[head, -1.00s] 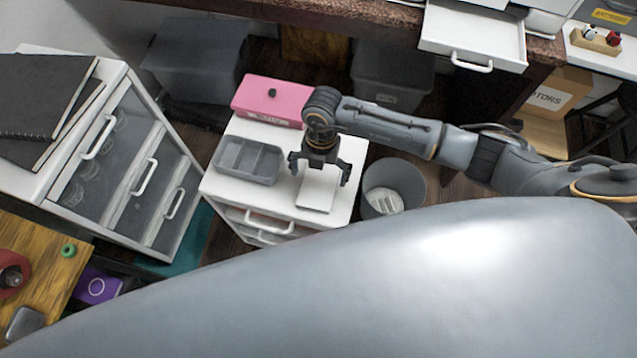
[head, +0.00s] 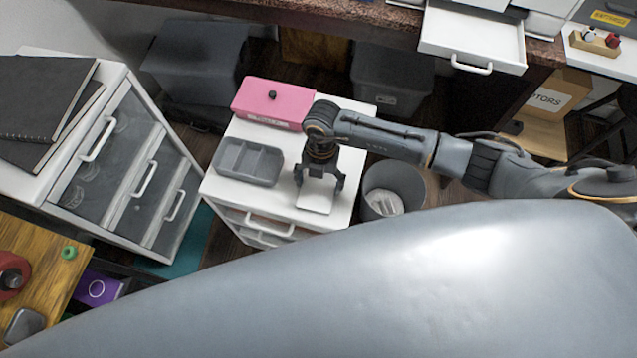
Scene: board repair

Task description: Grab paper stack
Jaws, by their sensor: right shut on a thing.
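The paper stack (head: 315,202) is a small white block lying on top of the white drawer cabinet (head: 283,205), near its front right. My right gripper (head: 318,186) reaches down over the stack from the right, with its dark fingers at the stack's two sides. It is shut on the stack. The fingers and wrist hide the stack's rear part. My left gripper is not in view.
A grey divided tray (head: 248,172) and a pink box (head: 272,104) stand on the same cabinet. A grey bin (head: 408,180) is right of it. A taller drawer unit (head: 125,190) stands at left. An open drawer (head: 472,48) juts out at upper right.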

